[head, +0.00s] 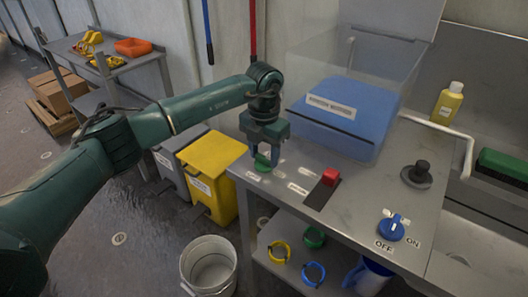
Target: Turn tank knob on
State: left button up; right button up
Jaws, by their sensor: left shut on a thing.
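The blue tank knob (391,229) is on the front right of the metal counter, between an OFF label (384,246) and an ON label (413,244). Its raised handle points up, away from the two labels; its exact setting is hard to tell. My left gripper (264,158) is at the counter's left front corner, well left of the knob. It points down and is shut on a small green object (262,162), partly hidden by the fingers. My right gripper is out of view.
A red switch (329,177) and a black knob (416,172) stand on the counter (355,205). A clear box with a blue block (345,115) stands behind. A yellow bottle (447,103) is at right. Rings lie on the lower shelf; a bucket (209,268) stands on the floor.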

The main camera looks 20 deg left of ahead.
aim_at(264, 157)
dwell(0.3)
pick_arm(q)
jog(key=o, duration=1)
jog(key=shift+r, duration=0.1)
jog(key=shift+r+b, duration=0.55)
jog(key=shift+r, duration=6)
jog(key=shift+f, duration=0.1)
